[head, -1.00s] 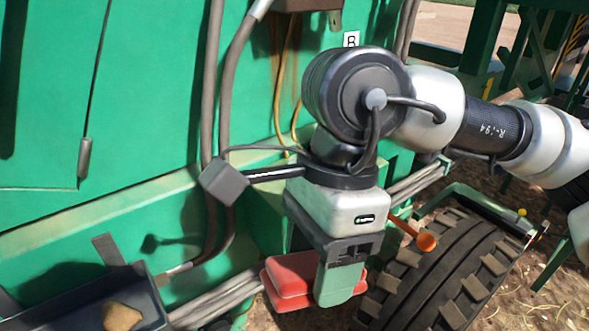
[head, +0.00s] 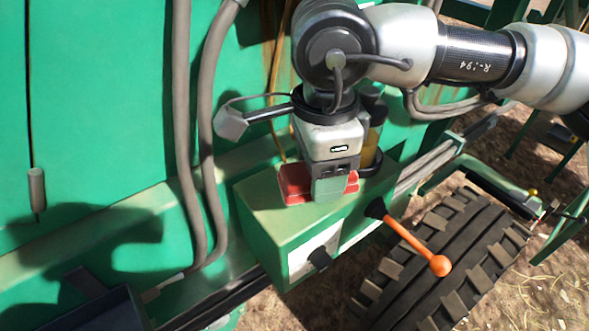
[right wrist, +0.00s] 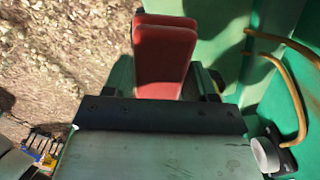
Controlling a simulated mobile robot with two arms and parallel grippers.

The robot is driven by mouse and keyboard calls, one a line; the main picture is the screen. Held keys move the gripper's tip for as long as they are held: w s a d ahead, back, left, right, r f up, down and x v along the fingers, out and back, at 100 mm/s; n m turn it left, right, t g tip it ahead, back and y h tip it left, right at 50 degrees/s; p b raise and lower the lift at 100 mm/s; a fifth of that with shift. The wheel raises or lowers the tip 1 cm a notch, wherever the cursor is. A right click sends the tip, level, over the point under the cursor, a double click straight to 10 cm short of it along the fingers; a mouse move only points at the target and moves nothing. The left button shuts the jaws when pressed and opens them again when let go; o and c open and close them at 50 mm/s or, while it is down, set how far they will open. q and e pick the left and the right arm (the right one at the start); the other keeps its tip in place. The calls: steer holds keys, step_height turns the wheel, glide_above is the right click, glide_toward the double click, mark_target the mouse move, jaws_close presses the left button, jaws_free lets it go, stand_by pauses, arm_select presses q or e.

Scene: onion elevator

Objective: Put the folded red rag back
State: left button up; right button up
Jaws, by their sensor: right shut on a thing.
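The folded red rag (head: 294,184) is at the top of a green box (head: 262,216) on the machine's side. My right gripper (head: 329,188) points down and is shut on the rag; its green finger covers part of it. In the right wrist view the rag (right wrist: 165,50) sticks out from between the fingers. I cannot tell whether the rag touches the box top or hangs just above it. My left gripper is not in view.
An orange-knobbed lever (head: 410,242) sticks out by the box, over a large tyre (head: 440,265). Grey hoses (head: 185,130) run down the green wall to the left. A dark tray (head: 95,308) is at the lower left. Yellowish hoses (right wrist: 290,75) show in the right wrist view.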

mark_target(295, 162)
steer(key=w+a+f, duration=0.1)
steer(key=w+a+p, duration=0.1)
steer(key=w+a+f, duration=0.1)
steer(key=w, duration=0.1)
steer(key=shift+w+f, duration=0.1)
steer(key=shift+f, duration=0.25)
steer(key=shift+w+a+f+p, duration=0.1)
steer(key=shift+f+p, duration=0.4)
steer(key=shift+p, duration=0.1)
step_height(295, 162, down, 2)
steer(key=shift+f+p, duration=0.15)
steer(key=shift+p, duration=0.55)
steer(key=shift+f, duration=0.55)
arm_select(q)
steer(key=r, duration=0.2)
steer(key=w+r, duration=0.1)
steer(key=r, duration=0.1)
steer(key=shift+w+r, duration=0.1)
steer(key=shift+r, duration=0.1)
arm_select(e)
steer(key=o, duration=0.8)
